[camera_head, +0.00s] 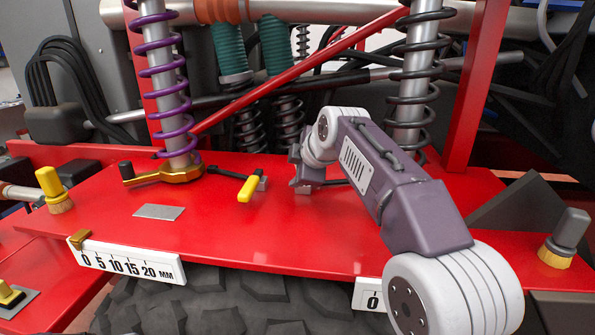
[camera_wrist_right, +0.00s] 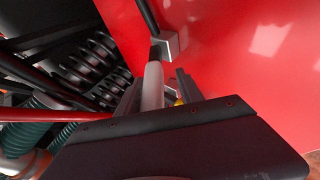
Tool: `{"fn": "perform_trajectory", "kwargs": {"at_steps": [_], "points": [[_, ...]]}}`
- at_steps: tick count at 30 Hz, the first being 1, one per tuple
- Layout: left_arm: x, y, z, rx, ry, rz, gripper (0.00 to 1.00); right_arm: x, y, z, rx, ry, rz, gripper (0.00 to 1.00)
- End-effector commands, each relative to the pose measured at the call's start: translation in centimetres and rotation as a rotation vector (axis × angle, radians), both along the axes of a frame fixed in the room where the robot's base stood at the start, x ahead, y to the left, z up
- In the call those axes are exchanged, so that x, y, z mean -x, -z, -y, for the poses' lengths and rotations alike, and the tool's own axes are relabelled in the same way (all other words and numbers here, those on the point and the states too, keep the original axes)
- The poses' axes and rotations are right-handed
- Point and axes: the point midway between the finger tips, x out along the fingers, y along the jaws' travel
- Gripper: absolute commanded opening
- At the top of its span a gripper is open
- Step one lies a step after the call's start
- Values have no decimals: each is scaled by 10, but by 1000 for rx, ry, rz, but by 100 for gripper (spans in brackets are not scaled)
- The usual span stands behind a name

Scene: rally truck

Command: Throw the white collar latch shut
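In the right wrist view, the white latch handle (camera_wrist_right: 152,85) lies between the two fingers of my right gripper (camera_wrist_right: 158,88). A gap shows between the handle and the right-hand finger, so the gripper looks open around it. A dark rod (camera_wrist_right: 147,18) runs from the handle past a small grey metal block (camera_wrist_right: 172,44) on the red plate. I cannot tell whether the rod sits in the block. In the head view my right gripper (camera_head: 304,178) is low over the plate, and hides the white handle. My left gripper is not in view.
A yellow-handled latch (camera_head: 248,188) with a gold collar (camera_head: 168,173) sits under the purple spring (camera_head: 160,60) on the left. A black spring (camera_head: 418,75) stands behind my right arm. The red plate (camera_head: 230,230) is mostly clear in front; a millimetre scale (camera_head: 125,262) hangs at its edge.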

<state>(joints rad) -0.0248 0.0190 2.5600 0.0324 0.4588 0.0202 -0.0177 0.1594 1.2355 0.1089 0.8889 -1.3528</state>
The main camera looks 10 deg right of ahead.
Motion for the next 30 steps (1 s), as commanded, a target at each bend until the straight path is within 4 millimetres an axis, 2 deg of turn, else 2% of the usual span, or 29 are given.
{"fn": "perform_trajectory", "kwargs": {"at_steps": [4,12,15,26,30], "points": [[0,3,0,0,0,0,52,14,-12,2,-1,0,6,44],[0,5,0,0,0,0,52,57,-49,10,0,1,3,44],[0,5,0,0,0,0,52,66,-56,11,-1,1,2,44],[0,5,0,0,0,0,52,70,-59,12,-1,1,0,44],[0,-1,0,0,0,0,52,77,-69,13,-1,2,1,44]]}}
